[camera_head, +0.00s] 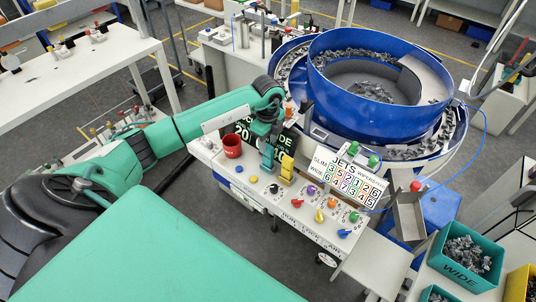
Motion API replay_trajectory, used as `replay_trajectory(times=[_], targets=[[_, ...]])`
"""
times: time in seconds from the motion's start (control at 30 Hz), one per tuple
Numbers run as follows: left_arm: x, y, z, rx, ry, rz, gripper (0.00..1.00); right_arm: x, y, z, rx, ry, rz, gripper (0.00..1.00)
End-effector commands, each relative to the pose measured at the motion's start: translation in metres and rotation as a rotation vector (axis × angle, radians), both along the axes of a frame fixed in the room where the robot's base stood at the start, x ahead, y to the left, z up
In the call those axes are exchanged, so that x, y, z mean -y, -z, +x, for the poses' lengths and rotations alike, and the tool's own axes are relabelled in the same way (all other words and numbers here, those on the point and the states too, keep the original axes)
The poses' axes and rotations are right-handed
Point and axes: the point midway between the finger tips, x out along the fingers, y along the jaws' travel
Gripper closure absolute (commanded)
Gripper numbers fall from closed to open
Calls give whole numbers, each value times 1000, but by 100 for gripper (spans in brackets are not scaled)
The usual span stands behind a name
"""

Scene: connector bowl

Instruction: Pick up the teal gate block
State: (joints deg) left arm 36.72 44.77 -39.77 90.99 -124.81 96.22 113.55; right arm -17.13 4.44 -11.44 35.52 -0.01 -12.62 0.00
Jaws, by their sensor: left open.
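The teal gate block (268,158) stands upright on the white control panel, just left of a yellow block (287,168). My left arm reaches in from the left, and its left gripper (266,146) points down right at the teal block from above. The gripper is open. Its fingers overlap the top of the block in this view, so I cannot tell whether they touch it or are around it. My right gripper is not in view.
A red cup (232,147) stands left of the blocks. A sign reading JETS (350,182) stands to the right, with several coloured knobs in front. A large blue bowl feeder (375,115) is behind. A green bin (440,257) marked WIDE is at lower right.

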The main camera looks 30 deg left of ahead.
Motion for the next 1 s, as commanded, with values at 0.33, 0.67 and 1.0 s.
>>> replay_trajectory(times=[0.33,0.67,1.0], targets=[[0,14,0,0,2,0,58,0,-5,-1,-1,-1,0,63],[0,13,0,0,1,0,100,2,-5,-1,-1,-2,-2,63],[0,10,1,2,1,0,100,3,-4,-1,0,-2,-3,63]])
